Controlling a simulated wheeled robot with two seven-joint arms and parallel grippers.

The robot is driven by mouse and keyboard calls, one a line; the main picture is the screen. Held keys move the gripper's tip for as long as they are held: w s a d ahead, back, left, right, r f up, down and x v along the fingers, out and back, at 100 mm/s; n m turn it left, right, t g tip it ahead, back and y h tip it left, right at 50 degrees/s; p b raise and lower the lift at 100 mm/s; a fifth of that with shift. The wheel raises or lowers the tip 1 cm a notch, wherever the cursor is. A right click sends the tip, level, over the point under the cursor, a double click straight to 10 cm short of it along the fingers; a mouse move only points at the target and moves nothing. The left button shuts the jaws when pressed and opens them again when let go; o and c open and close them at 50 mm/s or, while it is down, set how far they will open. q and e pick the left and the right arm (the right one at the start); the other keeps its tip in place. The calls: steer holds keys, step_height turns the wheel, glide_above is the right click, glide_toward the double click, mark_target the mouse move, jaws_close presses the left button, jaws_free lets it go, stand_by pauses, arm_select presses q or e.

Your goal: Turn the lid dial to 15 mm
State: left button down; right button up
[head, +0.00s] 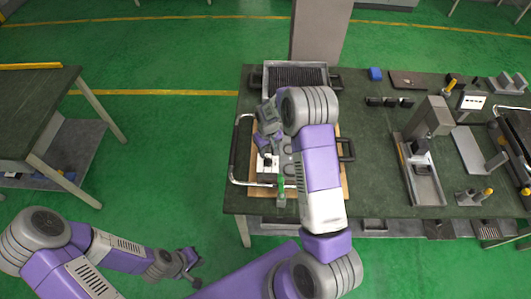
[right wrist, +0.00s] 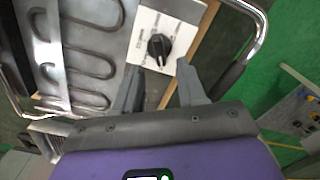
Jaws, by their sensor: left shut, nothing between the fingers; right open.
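A black dial (right wrist: 159,48) sits on a white square panel (right wrist: 180,30) beside a metal plate with a looping heating element (right wrist: 88,45). The scale marks on the panel are too small to read. My right gripper (right wrist: 158,68) is open. Its two fingertips are just short of the dial, one toward each side of it, with nothing between them. In the head view the right gripper (head: 266,146) is over the device, near the white panel (head: 266,164), partly hidden by my arm. My left gripper (head: 190,266) is shut and empty, off the table at the lower left.
A bent metal handle (head: 233,150) with a dark grip runs along the device's left side. The device is on a green workbench (head: 370,140). A stand-like tool (head: 425,150), small blocks and other fixtures occupy its right part. Another table (head: 35,105) stands at left.

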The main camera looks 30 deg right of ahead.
mark_target(268, 158)
step_height(268, 158, down, 5)
steer(key=shift+r, duration=0.2)
steer(key=shift+s, duration=0.1)
steer(key=shift+c, duration=0.3)
jaws_close()
